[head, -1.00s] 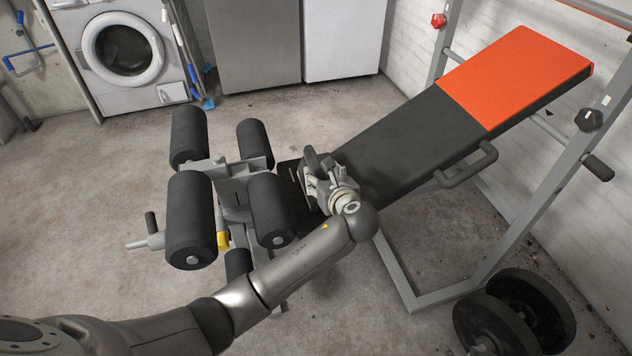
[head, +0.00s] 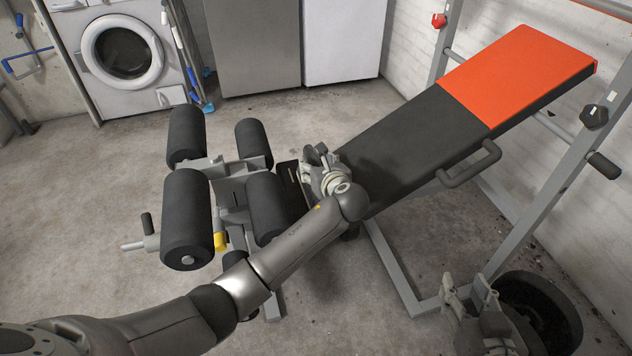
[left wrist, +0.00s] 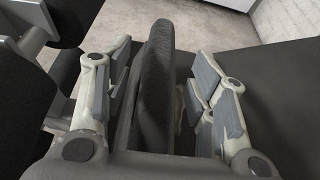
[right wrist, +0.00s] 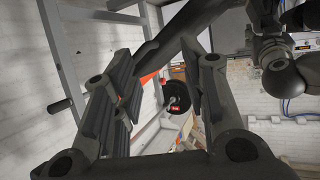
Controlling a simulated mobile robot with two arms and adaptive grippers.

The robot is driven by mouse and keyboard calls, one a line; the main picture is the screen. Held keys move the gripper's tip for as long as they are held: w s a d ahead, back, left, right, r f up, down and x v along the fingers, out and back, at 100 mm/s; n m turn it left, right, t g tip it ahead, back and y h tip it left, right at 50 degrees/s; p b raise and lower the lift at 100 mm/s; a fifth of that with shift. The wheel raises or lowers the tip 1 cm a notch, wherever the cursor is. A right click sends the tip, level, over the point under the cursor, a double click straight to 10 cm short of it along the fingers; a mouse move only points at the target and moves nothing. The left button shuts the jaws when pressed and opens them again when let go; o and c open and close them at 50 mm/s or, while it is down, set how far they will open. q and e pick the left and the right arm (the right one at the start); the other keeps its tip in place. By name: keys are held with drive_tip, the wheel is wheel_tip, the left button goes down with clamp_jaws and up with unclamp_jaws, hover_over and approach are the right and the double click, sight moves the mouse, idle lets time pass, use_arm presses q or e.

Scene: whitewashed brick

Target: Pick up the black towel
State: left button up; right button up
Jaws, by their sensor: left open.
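A dark, textured cloth-like piece, apparently the black towel (left wrist: 155,85), stands between the fingers of my left gripper in the left wrist view. Gaps show on both sides of it, wider on the right. My left gripper (head: 316,168) is open over the lower end of the bench in the head view, where the gripper largely hides the towel. My right gripper (head: 465,288) is at the lower right of the head view, in front of the weight plates. In the right wrist view its fingers (right wrist: 165,85) are apart with nothing between them.
The black and orange bench (head: 400,140) slopes up to the right. Black foam rollers (head: 186,218) stand close to the left gripper. A grey rack frame (head: 550,185) and black weight plates (head: 555,310) are on the right. Open floor (head: 80,190) lies at left.

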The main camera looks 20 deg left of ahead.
use_arm(q)
drive_tip(key=shift+w+a+f, duration=0.25)
drive_tip(key=shift+w+a, duration=0.15)
drive_tip(key=shift+w, duration=0.15)
clamp_jaws()
use_arm(e)
drive_tip(key=r, duration=0.1)
drive_tip(key=t, duration=0.1)
drive_tip(key=w+r, duration=0.1)
drive_tip(key=shift+w+a+r+t+y, duration=0.1)
drive_tip(key=shift+a+r+t+y, duration=0.2)
